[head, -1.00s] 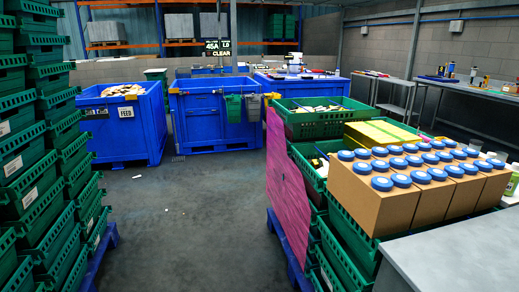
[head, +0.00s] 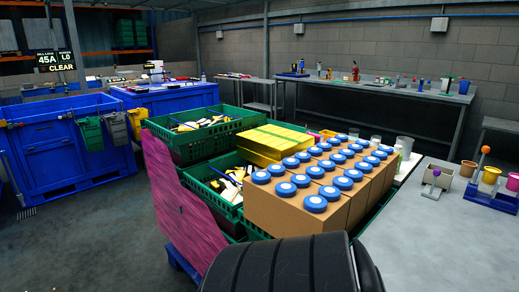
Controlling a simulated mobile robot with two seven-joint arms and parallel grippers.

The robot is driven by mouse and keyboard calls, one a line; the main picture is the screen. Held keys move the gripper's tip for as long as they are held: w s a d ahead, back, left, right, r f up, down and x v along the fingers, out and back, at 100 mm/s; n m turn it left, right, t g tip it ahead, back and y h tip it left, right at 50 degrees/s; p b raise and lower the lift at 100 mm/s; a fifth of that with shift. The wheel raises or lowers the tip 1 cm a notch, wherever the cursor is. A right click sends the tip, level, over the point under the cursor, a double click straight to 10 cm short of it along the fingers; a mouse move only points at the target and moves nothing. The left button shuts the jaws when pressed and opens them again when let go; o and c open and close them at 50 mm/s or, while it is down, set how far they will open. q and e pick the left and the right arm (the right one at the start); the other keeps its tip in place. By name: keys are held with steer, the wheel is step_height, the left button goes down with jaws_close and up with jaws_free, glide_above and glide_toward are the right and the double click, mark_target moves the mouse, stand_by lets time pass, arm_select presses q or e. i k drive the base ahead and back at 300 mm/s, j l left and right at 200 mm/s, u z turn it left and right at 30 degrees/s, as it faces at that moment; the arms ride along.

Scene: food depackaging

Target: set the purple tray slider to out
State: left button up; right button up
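On the grey table at the right, a small beige box (head: 431,193) has a purple knob (head: 436,173) on a stem at its front. It may be the purple tray slider, but it is too small to tell its setting. Neither of my grippers is in view; only a black ribbed part, probably of my arm, shows at the bottom.
Cardboard boxes (head: 295,208) with blue-lidded jars stand left of the grey table (head: 440,250). Green crates (head: 190,145) with loose packages and a pink panel (head: 180,215) are further left. Blue bins (head: 60,155) stand beyond open floor.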

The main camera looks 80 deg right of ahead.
mark_target(435, 180)
steer(key=u, duration=5.25)
